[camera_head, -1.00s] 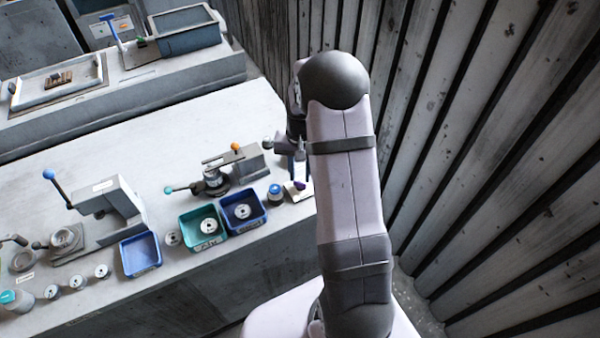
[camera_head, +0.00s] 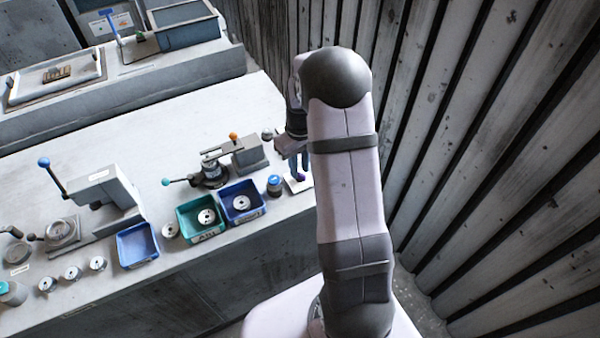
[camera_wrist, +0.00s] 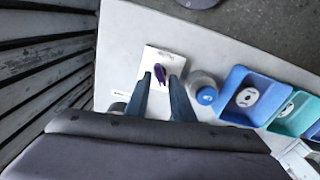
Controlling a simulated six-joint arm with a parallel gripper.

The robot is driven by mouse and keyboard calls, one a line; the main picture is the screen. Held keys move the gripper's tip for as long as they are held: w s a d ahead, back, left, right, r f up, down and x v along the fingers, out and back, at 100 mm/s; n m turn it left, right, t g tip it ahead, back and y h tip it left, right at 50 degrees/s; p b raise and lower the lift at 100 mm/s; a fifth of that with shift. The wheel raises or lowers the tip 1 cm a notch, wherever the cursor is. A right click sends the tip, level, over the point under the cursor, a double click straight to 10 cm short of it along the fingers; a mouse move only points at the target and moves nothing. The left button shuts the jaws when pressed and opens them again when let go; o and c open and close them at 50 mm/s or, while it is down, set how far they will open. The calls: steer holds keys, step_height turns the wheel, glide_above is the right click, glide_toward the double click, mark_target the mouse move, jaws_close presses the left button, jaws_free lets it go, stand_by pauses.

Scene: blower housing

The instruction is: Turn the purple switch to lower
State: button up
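The purple switch (camera_wrist: 159,73) sits on a small white plate (camera_wrist: 166,57) with dark lettering on the bench, seen in the wrist view. Its knob lies at a slant. My gripper (camera_wrist: 157,92) points down at the plate, its two dark blue-grey fingers apart and nothing between them but the view of the plate. The switch is just beyond the fingertips, near the left one; I cannot tell whether they touch. In the head view the switch is a small purple spot (camera_head: 301,177) at the bench's right end, partly covered by my gripper (camera_head: 299,172).
A blue-capped jar (camera_head: 274,185) stands close left of the plate. A blue bin (camera_head: 262,208) and a teal bin (camera_head: 183,228) with metal parts are further left. A clamp with an orange knob (camera_head: 233,137) stands behind. A slatted wall (camera_head: 470,130) rises on the right.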

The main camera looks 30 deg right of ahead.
mark_target(300, 176)
step_height(300, 176, down, 2)
steer(key=shift+w+d+n+g, duration=0.1)
steer(key=shift+n+g, duration=0.2)
steer(key=shift+n, duration=0.9)
steer(key=shift+w+n+p, duration=0.1)
steer(key=shift+n+p, duration=0.2)
steer(key=shift+n, duration=0.3)
steer(key=shift+s+r+n, duration=0.35)
steer(key=shift+n, duration=0.45)
steer(key=shift+w+f, duration=0.25)
steer(key=shift+f, duration=0.55)
steer(key=shift+b, duration=0.3)
steer(key=shift+s, duration=0.1)
